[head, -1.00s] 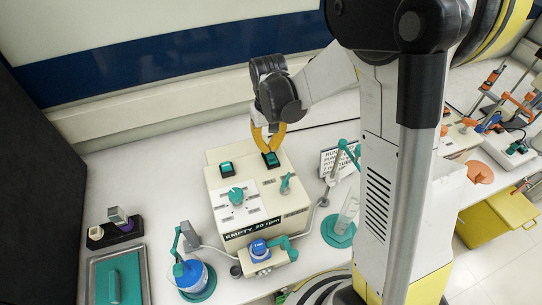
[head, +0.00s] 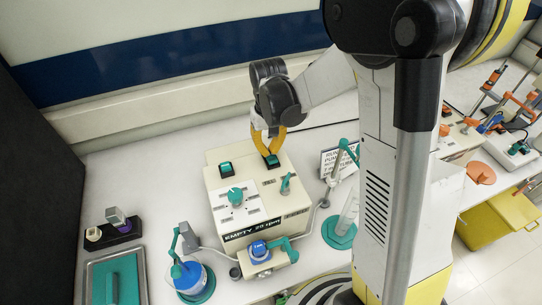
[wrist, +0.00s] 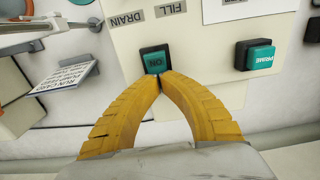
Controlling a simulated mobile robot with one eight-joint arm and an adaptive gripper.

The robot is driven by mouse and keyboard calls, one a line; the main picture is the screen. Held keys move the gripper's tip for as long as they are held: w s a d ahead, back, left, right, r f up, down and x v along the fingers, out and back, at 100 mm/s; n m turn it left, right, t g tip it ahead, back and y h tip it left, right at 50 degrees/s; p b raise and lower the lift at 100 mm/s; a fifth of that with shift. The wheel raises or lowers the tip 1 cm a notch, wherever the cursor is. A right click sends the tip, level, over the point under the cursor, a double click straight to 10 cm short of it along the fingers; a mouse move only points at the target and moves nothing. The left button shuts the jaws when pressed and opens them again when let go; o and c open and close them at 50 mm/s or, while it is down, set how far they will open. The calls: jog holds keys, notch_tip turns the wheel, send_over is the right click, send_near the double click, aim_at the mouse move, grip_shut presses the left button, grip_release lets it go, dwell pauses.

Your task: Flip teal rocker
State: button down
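The teal rocker, marked ON, sits in a black frame on top of the cream box (head: 215,188). It shows in the head view (head: 273,162) and in the wrist view (wrist: 154,63). My gripper (head: 272,152) comes down onto it from the back. In the wrist view its two yellow fingers meet at the tips (wrist: 162,76), with nothing between them. The tips are at the rocker's near edge and seem to touch it. They hide a little of that edge.
A second teal button marked PRIME (wrist: 260,57) sits beside it on the box. A teal knob (head: 235,195) and a small teal lever (head: 287,183) stand nearby. A sign (head: 330,163) and a teal-based stand (head: 339,233) are at right. The bench behind the box is clear.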

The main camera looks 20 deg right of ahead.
jog(key=shift+r+p, duration=2.4)
jog(key=shift+r, duration=1.2)
jog(key=shift+f, duration=0.1)
